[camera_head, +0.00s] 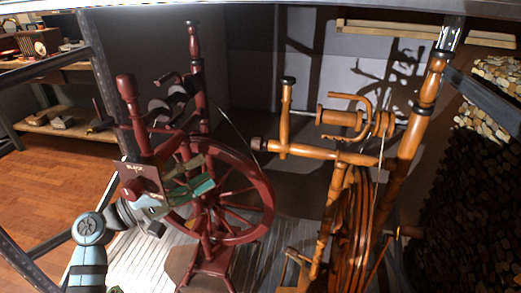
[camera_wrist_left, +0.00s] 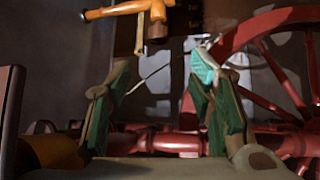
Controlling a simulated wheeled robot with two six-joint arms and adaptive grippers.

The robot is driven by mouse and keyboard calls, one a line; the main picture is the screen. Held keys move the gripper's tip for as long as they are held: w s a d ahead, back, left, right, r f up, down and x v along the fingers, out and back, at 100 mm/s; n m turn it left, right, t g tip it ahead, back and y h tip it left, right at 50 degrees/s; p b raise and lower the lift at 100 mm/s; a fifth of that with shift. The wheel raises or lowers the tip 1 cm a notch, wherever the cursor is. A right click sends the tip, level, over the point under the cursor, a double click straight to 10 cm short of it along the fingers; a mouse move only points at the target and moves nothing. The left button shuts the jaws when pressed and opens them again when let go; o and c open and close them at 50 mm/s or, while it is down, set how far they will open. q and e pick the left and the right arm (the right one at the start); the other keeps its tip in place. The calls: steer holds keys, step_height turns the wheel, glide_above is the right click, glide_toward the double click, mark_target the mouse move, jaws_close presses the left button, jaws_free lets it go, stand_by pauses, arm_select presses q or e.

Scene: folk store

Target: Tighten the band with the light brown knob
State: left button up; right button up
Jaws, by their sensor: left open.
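The light brown spinning wheel (camera_head: 350,225) stands at the right in the head view. Its horizontal bar (camera_head: 315,153) ends at the left in a dark-tipped knob (camera_head: 259,144). A thin band runs down near its flyer; its tension cannot be told. My left gripper (camera_head: 203,176) is open and empty, in front of the dark red wheel, left of and below that knob. In the left wrist view the open fingers (camera_wrist_left: 160,72) stand apart with nothing between them. An orange-brown wooden piece with a dark end (camera_wrist_left: 157,32) shows beyond them at the top.
A dark red spinning wheel (camera_head: 262,205) stands close behind my left gripper; its rim also fills the right of the wrist view (camera_wrist_left: 262,27). Shelves (camera_head: 55,128) stand at the left, stacked logs (camera_head: 465,190) at the right. A gap lies between the two wheels.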

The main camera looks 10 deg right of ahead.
mark_target(252, 145)
arm_select(q)
steer(key=b+x, duration=0.1)
steer(key=x, duration=1.3)
steer(key=shift+d+r+b, duration=0.1)
steer(key=shift+b, duration=0.3)
arm_select(e)
steer(key=w, duration=0.2)
steer(key=w+a, duration=0.1)
steer(key=shift+w+f+t, duration=0.35)
steer(key=shift+f+t, duration=0.05)
arm_select(q)
jaws_close()
arm_select(e)
steer(key=shift+s+a+f, duration=0.1)
steer(key=shift+s+f, duration=0.05)
steer(key=shift+s, duration=0.1)
